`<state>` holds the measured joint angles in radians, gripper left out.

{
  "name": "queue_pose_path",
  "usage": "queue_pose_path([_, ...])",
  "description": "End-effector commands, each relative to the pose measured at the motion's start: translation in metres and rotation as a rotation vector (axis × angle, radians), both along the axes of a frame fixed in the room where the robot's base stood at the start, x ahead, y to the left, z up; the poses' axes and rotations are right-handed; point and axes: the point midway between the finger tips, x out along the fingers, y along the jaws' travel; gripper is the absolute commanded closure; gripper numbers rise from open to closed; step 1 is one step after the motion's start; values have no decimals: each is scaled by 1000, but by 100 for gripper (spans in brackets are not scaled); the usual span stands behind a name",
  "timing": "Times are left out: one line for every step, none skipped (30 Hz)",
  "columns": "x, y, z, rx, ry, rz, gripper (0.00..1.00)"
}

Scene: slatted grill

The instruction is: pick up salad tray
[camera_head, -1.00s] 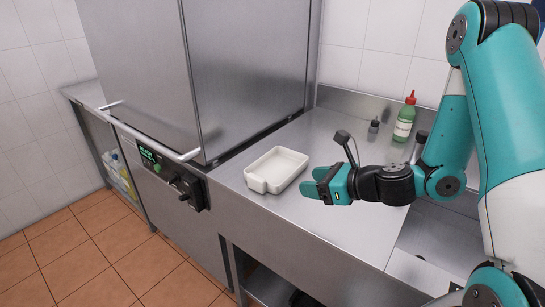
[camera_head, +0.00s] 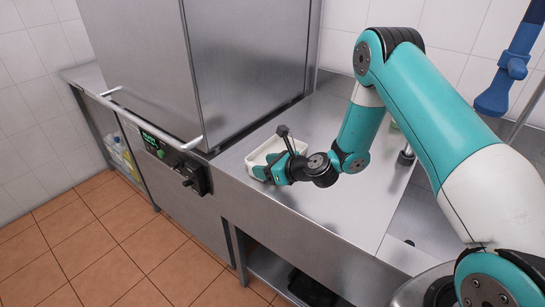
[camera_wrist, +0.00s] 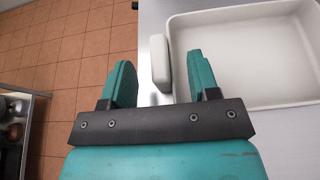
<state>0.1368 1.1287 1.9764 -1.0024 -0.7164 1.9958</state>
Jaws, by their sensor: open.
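The salad tray (camera_head: 258,157) is a white rectangular tray on the steel counter, partly hidden behind my gripper in the head view. In the wrist view the empty tray (camera_wrist: 240,58) fills the upper right, with its handle tab (camera_wrist: 160,62) on its left side. My gripper (camera_head: 263,175) is at the tray's near side. In the wrist view my gripper (camera_wrist: 162,80) is open, with one teal finger left of the handle tab and the other between the tab and the tray wall. Contact with the tab cannot be told.
A large steel hooded machine (camera_head: 245,70) with a front bar handle (camera_head: 165,130) stands left of the tray. A blue sprayer (camera_head: 505,85) hangs at the upper right. The counter's front edge is close to the tray.

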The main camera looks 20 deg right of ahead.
Motion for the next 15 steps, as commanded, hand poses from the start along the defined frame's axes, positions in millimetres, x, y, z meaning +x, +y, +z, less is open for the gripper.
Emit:
queue_pose_path([5, 4, -1, -2, 0, 2, 45])
queue_pose_path([8, 6, -3, -1, -1, 2, 45])
queue_pose_path([11, 8, -4, 0, 0, 1, 45])
queue_pose_path([12, 9, -6, -1, 0, 0, 45])
queue_pose_path([13, 9, -7, -2, 0, -1, 45])
queue_pose_path([14, 10, -7, -2, 0, -1, 45])
queue_pose_path([14, 10, -8, -1, 1, -1, 45])
queue_pose_path([14, 10, -8, -1, 0, -2, 45])
queue_pose_path([14, 10, -8, -1, 0, -2, 45])
queue_pose_path([14, 10, -8, -1, 0, -2, 45])
queue_pose_path([14, 10, -8, -1, 1, -1, 45])
queue_pose_path([14, 10, -8, -1, 1, -1, 47])
queue_pose_path([14, 10, -8, -1, 1, -1, 54])
queue_pose_path([14, 10, -8, -1, 1, -1, 61])
queue_pose_path([14, 10, -8, -1, 1, -1, 70])
